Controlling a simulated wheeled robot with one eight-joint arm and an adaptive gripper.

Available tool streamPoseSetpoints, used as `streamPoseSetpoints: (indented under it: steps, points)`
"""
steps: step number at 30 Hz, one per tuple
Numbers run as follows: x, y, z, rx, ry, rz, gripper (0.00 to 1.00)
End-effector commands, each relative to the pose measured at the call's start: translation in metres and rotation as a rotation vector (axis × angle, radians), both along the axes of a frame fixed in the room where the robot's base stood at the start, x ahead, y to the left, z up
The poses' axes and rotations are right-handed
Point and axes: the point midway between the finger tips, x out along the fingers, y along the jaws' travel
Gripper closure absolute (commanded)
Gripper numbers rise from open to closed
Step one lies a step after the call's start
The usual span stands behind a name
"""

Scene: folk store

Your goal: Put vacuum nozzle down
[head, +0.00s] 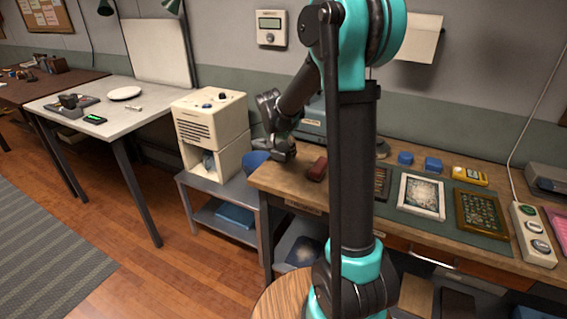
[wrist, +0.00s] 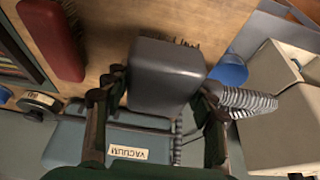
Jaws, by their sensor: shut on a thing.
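In the wrist view, my gripper (wrist: 158,98) is shut on the dark grey vacuum nozzle (wrist: 167,72), with one finger on each side. Dark bristles show along the nozzle's far edge. A ribbed grey hose (wrist: 248,100) shows beside the right finger. The blue-grey vacuum unit (wrist: 75,140) with a VACUUM label lies below the nozzle in this picture. In the head view, my gripper (head: 283,148) is at the left end of the wooden workbench (head: 285,178), low near its top. I cannot tell whether the nozzle touches the bench.
A red brush (head: 317,168) lies on the bench close to my gripper; it also shows in the wrist view (wrist: 52,38). A blue container (head: 256,161) and a cream machine (head: 210,130) stand to the left. Framed pieces (head: 421,196) lie on the right.

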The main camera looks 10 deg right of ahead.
Motion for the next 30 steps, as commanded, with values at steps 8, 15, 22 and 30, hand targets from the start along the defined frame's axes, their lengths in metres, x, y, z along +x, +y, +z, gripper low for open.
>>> streamPoseSetpoints:
  steps: [8,15,22,30]
  points:
    - [0.0,0.0,-0.026,0.0,0.0,0.0,0.8]
    - [0.0,0.0,-0.05,0.0,0.0,0.0,0.8]
    - [0.0,0.0,-0.051,0.0,0.0,0.0,0.8]
    - [0.0,0.0,-0.053,0.0,0.0,0.0,0.28]
